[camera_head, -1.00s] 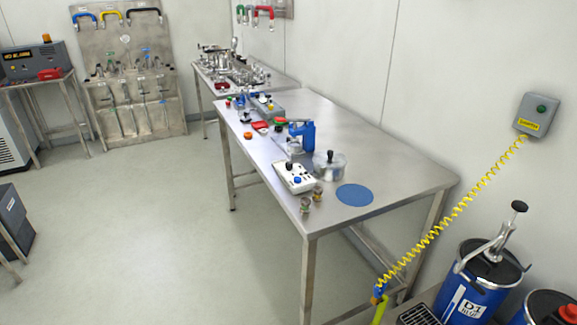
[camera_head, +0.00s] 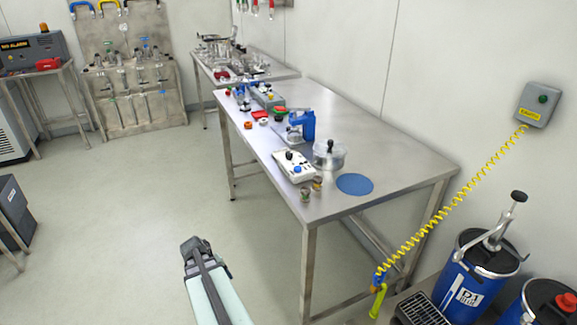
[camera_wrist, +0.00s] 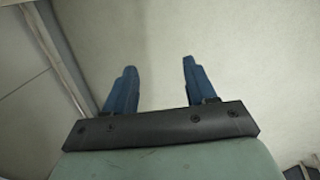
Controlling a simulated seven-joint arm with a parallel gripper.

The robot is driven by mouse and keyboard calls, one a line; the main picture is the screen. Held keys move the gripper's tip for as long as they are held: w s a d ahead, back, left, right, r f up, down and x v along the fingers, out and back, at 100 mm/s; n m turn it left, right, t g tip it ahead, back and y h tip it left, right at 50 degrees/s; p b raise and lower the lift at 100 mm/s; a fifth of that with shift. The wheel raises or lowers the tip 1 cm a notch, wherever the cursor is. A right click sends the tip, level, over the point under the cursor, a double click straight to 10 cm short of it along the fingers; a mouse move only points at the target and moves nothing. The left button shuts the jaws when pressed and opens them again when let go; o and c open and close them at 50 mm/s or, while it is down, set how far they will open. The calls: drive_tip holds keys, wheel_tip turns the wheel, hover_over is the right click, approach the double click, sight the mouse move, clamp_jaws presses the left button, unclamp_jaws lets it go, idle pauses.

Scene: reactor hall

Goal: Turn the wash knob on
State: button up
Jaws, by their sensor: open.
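A white control box (camera_head: 294,167) lies near the front edge of the steel table. It has a black knob (camera_head: 289,155) and a blue knob (camera_head: 297,170) on top. Its labels are too small to read, so I cannot tell whether either is the wash knob. My gripper is open and empty in the wrist view (camera_wrist: 158,63), its two blue fingers apart with only pale surface beyond them. In the head view my arm's end stands over the floor at bottom centre, left of the table and apart from it.
The steel table (camera_head: 390,165) also carries a lidded clear pot (camera_head: 329,158), a blue bottle-like item (camera_head: 303,125) and a blue disc (camera_head: 354,184). A yellow coiled cord (camera_head: 450,210) hangs from a grey wall box (camera_head: 537,104) at the right. Blue drums (camera_head: 472,280) stand below it. Floor left of the table is clear.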

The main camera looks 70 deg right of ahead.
drive_tip(key=s+d+r+g+h, duration=0.1)
drive_tip(key=s+d+r+h, duration=0.15)
drive_tip(key=d+r, duration=0.85)
drive_tip(key=n+g+h, duration=0.6)
drive_tip(key=n+h, duration=0.5)
drive_tip(key=n, duration=0.5)
approach(286, 155)
drive_tip(key=v, duration=0.3)
drive_tip(key=s+d+n, duration=0.1)
drive_tip(key=s+d, duration=0.1)
drive_tip(key=d, duration=0.2)
drive_tip(key=s+d+n, duration=0.1)
drive_tip(key=s+d, duration=0.1)
drive_tip(key=d, duration=0.2)
drive_tip(key=s+d+n, duration=0.1)
drive_tip(key=s+d, duration=0.2)
drive_tip(key=d, duration=0.1)
drive_tip(key=shift+d+r+y, duration=0.2)
drive_tip(key=shift+r+y, duration=0.05)
drive_tip(key=c, duration=1)
drive_tip(key=shift+o, duration=0.2)
